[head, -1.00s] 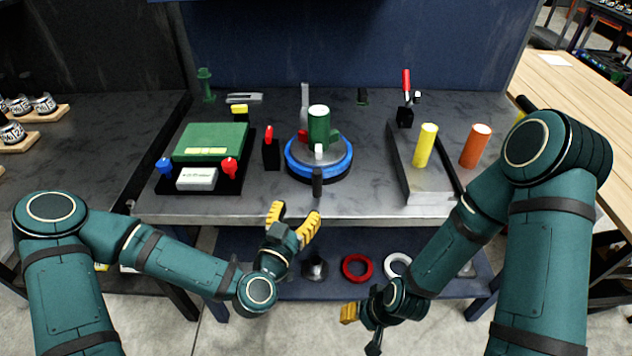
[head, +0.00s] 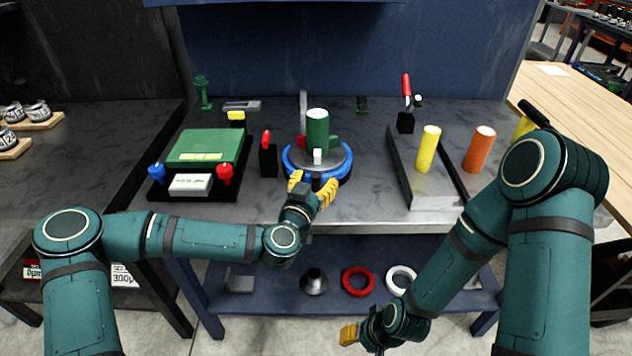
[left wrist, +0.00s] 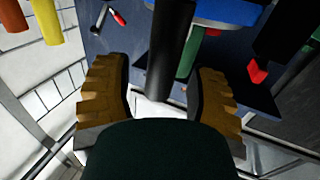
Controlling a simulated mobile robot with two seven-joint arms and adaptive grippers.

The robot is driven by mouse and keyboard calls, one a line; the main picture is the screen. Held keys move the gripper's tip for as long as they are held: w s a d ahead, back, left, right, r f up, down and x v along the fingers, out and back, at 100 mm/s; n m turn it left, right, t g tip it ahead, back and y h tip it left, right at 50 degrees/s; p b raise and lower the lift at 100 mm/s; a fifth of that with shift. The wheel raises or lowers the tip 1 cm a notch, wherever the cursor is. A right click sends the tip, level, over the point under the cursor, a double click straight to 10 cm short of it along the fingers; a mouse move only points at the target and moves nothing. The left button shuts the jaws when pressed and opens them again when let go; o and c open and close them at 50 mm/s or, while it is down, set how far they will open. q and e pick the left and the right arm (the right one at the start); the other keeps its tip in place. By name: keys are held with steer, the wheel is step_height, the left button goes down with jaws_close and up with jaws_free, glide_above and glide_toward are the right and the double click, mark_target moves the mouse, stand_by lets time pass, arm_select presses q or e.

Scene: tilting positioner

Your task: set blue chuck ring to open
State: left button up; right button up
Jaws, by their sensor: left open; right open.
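The blue chuck ring (head: 291,166) circles the base of a round grey chuck at the middle of the bench. A green cylinder (head: 317,128) stands on the chuck. The ring's black handle (head: 316,179) points to the front; it also shows in the left wrist view (left wrist: 168,60), below the blue ring edge (left wrist: 205,12). My left gripper (head: 313,186) is open at the front of the ring, its yellow fingers on either side of the handle. In the left wrist view gaps show beside the handle. My right gripper (head: 361,338) is low in front of the bench, away from the ring.
Left of the chuck stand a black block with a red lever (head: 268,155) and a green box (head: 207,146) on a black base. To the right are a grey plate with a yellow cylinder (head: 428,150), an orange cylinder (head: 479,149) and a red-handled clamp (head: 406,100).

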arm_select(q)
steer(key=shift+w+d, duration=0.1)
steer(key=shift+w, duration=0.1)
jaws_close()
steer(key=shift+d, duration=0.1)
